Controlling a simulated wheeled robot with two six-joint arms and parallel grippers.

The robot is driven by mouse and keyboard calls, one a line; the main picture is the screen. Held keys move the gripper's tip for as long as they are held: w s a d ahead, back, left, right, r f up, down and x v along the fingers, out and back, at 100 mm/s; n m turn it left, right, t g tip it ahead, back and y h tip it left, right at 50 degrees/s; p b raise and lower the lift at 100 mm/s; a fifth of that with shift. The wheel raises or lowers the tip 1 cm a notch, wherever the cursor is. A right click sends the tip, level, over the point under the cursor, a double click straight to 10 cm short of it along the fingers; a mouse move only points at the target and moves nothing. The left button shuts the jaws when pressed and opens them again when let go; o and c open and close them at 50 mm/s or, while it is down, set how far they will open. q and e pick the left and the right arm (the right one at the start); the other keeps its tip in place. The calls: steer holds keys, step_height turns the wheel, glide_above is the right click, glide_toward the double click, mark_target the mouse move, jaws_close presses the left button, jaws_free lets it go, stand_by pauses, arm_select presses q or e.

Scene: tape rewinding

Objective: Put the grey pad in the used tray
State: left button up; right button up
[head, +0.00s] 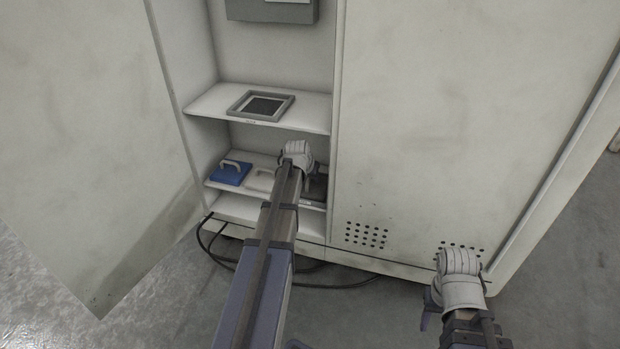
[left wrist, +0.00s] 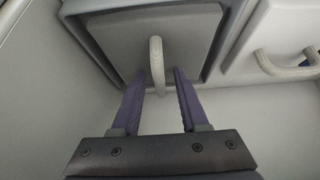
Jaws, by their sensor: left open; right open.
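The grey pad (left wrist: 128,42) is a flat dark grey square with a pale upright handle (left wrist: 157,65), seated in a grey surround. In the head view the grey pad (head: 316,188) is at the right end of the lower shelf, partly hidden by my left arm. My left gripper (left wrist: 159,74) is open, one purple finger on each side of the handle, not closed on it. In the head view my left gripper (head: 297,152) is inside the cabinet. A grey-rimmed tray (head: 250,116) lies on the shelf above; its label is unreadable. My right gripper (head: 460,264) is open, outside the cabinet.
A blue pad (head: 231,173) and a whitish pad (head: 260,179) with handles stand left of the grey pad on the lower shelf (head: 227,187). A grey box (head: 272,10) hangs above. The cabinet door (head: 90,130) is open at left. Black cables (head: 335,285) lie on the floor.

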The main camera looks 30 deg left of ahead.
arm_select(q)
steer(key=p+v, duration=1)
steer(key=v, duration=0.2)
steer(key=shift+s, duration=0.1)
